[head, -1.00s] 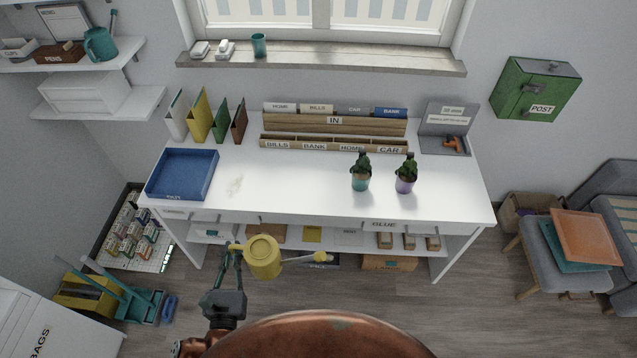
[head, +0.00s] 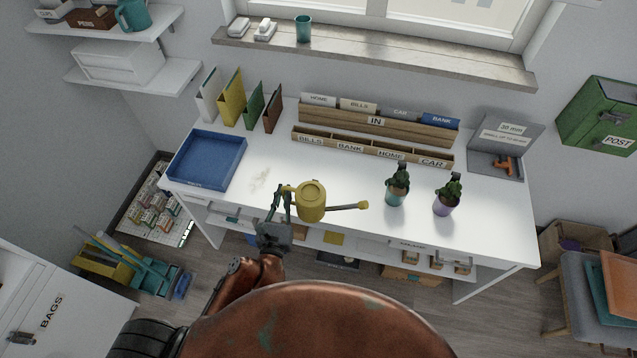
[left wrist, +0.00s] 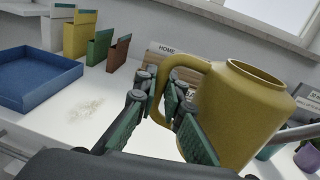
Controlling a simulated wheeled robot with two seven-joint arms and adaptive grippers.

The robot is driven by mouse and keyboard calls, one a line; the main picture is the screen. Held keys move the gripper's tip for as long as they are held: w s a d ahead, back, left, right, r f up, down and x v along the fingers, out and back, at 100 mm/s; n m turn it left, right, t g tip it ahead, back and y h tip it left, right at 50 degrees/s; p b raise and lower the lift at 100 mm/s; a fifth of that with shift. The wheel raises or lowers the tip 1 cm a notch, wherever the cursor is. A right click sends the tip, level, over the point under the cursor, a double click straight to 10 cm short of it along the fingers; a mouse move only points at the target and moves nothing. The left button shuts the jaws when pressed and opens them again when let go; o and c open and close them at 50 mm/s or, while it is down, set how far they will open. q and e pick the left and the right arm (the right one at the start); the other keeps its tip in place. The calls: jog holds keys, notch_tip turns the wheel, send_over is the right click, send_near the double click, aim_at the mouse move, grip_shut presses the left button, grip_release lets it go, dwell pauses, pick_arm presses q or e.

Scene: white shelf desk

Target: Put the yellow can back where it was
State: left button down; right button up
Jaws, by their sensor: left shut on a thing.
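The yellow can (head: 311,203) is a watering can with a long spout pointing right. My left gripper (head: 281,205) is shut on its handle and holds it up in front of the white desk (head: 345,180). In the left wrist view the can (left wrist: 245,112) looks roughly upright, with its open top showing, and the gripper fingers (left wrist: 160,112) are around the handle. A teal watering can (head: 133,15) stands on the upper left wall shelf (head: 105,32). My right gripper is not in view.
A blue tray (head: 207,160) is at the desk's left. The windowsill (head: 400,66) holds a teal cup (head: 303,28) and has free room to its right.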

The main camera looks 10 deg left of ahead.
pick_arm(q)
jog(key=shift+n+y, duration=0.5)
jog(key=w+f+b, duration=0.2)
jog(key=w+f, duration=0.2)
jog(key=w, duration=0.2)
jog(key=w+a+f+b, duration=0.1)
jog(key=w+f, duration=0.4)
jog(key=w, duration=0.1)
jog(key=w+a+f+b, duration=0.1)
jog(key=w+f+b, duration=0.1)
jog(key=w+f, duration=0.3)
jog(key=shift+w+a+b, duration=0.1)
jog(key=shift+w+b, duration=0.25)
jog(key=shift+w, duration=0.4)
jog(key=shift+f, duration=0.3)
jog(key=shift+r, duration=0.15)
jog(key=c, duration=2)
grip_release()
jog(key=shift+f, duration=0.25)
jog(key=shift+c, duration=0.2)
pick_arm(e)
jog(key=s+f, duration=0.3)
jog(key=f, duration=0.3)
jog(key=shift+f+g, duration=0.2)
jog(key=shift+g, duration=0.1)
